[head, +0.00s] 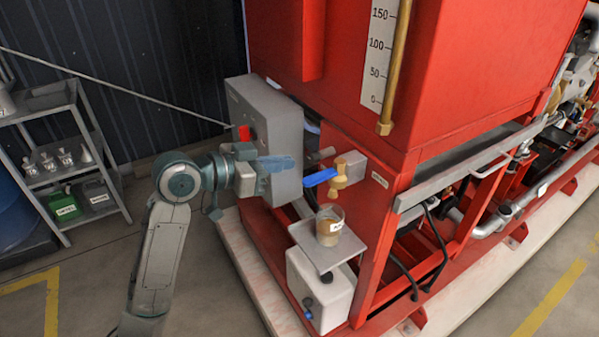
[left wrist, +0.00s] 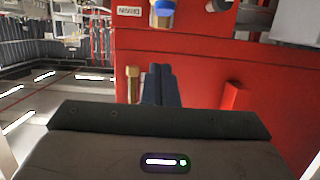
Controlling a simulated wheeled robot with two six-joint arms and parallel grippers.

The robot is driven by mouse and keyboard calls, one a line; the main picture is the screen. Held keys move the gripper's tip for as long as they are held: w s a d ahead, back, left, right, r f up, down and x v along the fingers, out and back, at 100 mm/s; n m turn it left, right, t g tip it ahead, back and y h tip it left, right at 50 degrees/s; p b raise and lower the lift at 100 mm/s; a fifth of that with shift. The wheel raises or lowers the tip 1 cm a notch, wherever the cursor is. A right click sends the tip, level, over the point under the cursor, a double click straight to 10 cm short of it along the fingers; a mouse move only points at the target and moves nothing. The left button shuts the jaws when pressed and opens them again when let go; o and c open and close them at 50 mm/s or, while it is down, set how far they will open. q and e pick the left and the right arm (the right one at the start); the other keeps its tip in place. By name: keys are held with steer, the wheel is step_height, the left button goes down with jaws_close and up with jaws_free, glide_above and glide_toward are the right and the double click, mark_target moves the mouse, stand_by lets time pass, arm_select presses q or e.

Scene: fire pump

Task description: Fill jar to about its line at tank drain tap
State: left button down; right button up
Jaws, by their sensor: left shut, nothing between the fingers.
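The brass drain tap (head: 340,174) sticks out of the red tank frame, with its blue lever (head: 320,177) pointing left. The jar (head: 329,228) stands upright on a small grey shelf (head: 350,246) below the tap. It looks clear with a brownish content and a white label; its line and exact level are too small to tell. I cannot see whether liquid is running. My left gripper (head: 291,163) is shut and empty, just left of and above the lever, apart from it. In the left wrist view its fingers (left wrist: 160,86) are together, and the blue lever (left wrist: 162,14) shows at the top edge. My right gripper is not in view.
A grey box (head: 270,130) with a red knob stands behind my left gripper. A brass-ended level gauge (head: 385,125) hangs above the tap. A white canister (head: 318,290) is below the shelf. A rack (head: 65,150) with funnels and cans stands far left. The floor between is clear.

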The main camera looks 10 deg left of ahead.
mark_target(320, 177)
arm_select(q)
steer(key=w+d+f+p, duration=0.2)
steer(key=w+d+f, duration=0.1)
steer(key=f, duration=0.2)
stand_by(0.4)
steer(key=shift+w+d+f, duration=0.1)
steer(key=shift+f+b, duration=0.3)
steer(key=shift+b, duration=0.45)
